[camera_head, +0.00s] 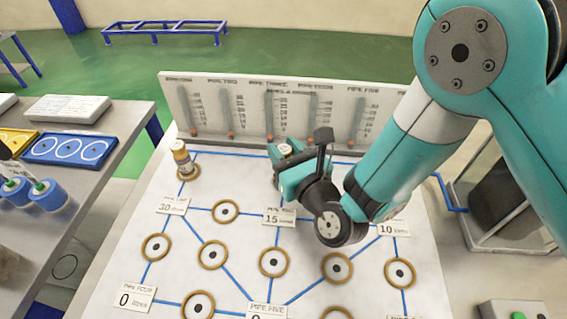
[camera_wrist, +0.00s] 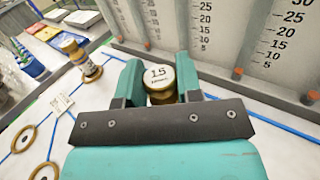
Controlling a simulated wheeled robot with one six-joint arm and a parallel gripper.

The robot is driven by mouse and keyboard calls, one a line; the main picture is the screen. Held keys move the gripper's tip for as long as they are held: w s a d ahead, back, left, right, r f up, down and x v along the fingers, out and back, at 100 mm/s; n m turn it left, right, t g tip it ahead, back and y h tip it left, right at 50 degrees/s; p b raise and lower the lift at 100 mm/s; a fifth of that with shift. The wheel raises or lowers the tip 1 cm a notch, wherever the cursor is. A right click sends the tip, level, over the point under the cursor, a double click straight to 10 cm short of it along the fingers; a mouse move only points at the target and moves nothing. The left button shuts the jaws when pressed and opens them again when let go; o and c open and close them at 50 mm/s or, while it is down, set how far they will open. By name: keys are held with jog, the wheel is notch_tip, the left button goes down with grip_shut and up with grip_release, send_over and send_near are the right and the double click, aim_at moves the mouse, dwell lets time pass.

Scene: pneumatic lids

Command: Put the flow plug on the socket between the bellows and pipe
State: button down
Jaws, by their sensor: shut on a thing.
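My gripper (camera_wrist: 160,84) is shut on a plug (camera_wrist: 161,77) with a white top marked 15 and a gold-brown body. In the head view the plug's top (camera_head: 285,149) shows at my gripper (camera_head: 292,168), near the back middle of the white board (camera_head: 200,235). Whether it touches a socket is hidden. Ringed sockets, such as this one (camera_head: 224,211), lie along blue lines.
A gauge panel (camera_head: 203,93) with columns stands along the board's back edge, close ahead of my gripper. Small number cards, such as 30 (camera_head: 172,205), stand on the board. A side table at left carries a blue tray (camera_head: 70,149) and blue cylinders (camera_head: 47,195).

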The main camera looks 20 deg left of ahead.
jog(key=shift+f, duration=1)
jog(key=shift+f, duration=0.15)
jog(key=c, duration=0.8)
grip_release()
